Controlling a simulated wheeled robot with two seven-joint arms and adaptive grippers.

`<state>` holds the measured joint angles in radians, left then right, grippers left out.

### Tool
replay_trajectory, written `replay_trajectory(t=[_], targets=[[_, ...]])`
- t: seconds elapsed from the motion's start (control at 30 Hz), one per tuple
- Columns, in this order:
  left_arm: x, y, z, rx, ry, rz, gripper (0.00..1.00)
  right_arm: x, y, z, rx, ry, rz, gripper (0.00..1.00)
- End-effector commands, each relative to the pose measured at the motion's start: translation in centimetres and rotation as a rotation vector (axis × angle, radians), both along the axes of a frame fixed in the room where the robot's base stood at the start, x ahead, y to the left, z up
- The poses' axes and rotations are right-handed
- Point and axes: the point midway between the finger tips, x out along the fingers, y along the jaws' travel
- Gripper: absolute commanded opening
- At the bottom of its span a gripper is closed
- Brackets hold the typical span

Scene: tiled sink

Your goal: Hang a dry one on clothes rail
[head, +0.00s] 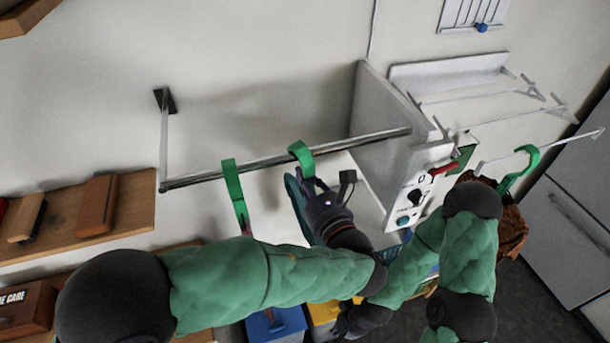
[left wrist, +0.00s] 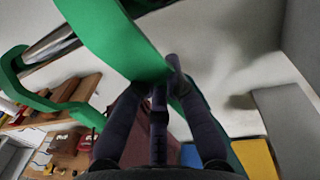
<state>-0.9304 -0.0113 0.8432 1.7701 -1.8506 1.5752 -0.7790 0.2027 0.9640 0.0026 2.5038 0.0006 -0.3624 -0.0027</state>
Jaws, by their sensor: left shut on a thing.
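The metal clothes rail (head: 265,162) runs out from the wall. A green hanger (head: 232,186) hooks over it at left, with a maroon item below, also visible in the left wrist view (left wrist: 110,150). My left gripper (head: 318,186) is shut on a second green hanger (head: 301,151), whose curved hook overlaps the rail; I cannot tell if it bears on it. A teal item (head: 296,205) shows beside this gripper. A third green hanger (head: 524,160) is at the white rack (head: 540,142), with a brown cloth (head: 514,232) below. My right gripper (head: 352,322) is low and partly hidden; its jaws are unclear.
A white panelled box (head: 385,130) with knobs stands at the rail's right end. A wooden shelf (head: 130,215) with brushes is at left. Blue (head: 275,325) and yellow (head: 325,312) bins stand below. Wall space above the rail is clear.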

Motion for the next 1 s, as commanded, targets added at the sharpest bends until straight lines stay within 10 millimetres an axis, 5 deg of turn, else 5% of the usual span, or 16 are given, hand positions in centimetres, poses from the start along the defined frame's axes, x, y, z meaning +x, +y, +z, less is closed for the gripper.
replay_trajectory(t=[0.37, 0.4, 0.5, 1.0], targets=[[0.0, 0.0, -0.3, -0.001, -0.001, 0.001, 0.00, 0.1, 0.0, -0.2, 0.000, -0.001, 0.000, 0.00], [0.0, 0.0, -0.3, -0.001, -0.001, 0.001, 0.17, 0.1, 0.0, -0.2, 0.000, -0.001, 0.000, 0.00], [0.0, -0.1, -0.3, -0.001, -0.001, 0.001, 0.39, 0.1, 0.0, -0.2, 0.000, -0.001, 0.000, 0.00], [-1.2, -0.7, -0.4, 0.001, 0.000, -0.003, 0.39, 0.1, 0.0, -0.3, 0.000, -0.001, 0.000, 0.00]])
